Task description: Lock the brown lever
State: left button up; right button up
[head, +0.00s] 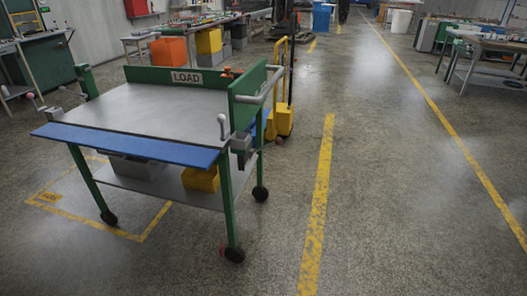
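A cart (135,106) with a grey top, green legs and a blue front flap (125,146) stands at left centre in the head view. A pale grey lever (222,126) with a rounded knob stands upright at its front right corner, above a dark bracket (240,143). Thin pale levers or rods with a pinkish knob (30,96) show at the cart's left side. I cannot make out any lever as clearly brown, or tell whether any lever is locked. Neither of my grippers is in view.
A green panel marked LOAD (186,77) and a grey handle (266,84) edge the cart. A yellow pallet truck (283,115) stands behind it. Bins and workbenches (485,42) lie further back. The floor in front and to the right is clear.

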aim_at(278, 141)
jog(key=u, duration=0.4)
jog(key=k, duration=0.5)
jog(key=z, duration=0.45)
jog(key=i, duration=0.8)
jog(key=z, duration=0.65)
jog(key=i, duration=0.85)
jog(key=u, duration=1)
jog(key=i, duration=0.75)
jog(key=u, duration=0.85)
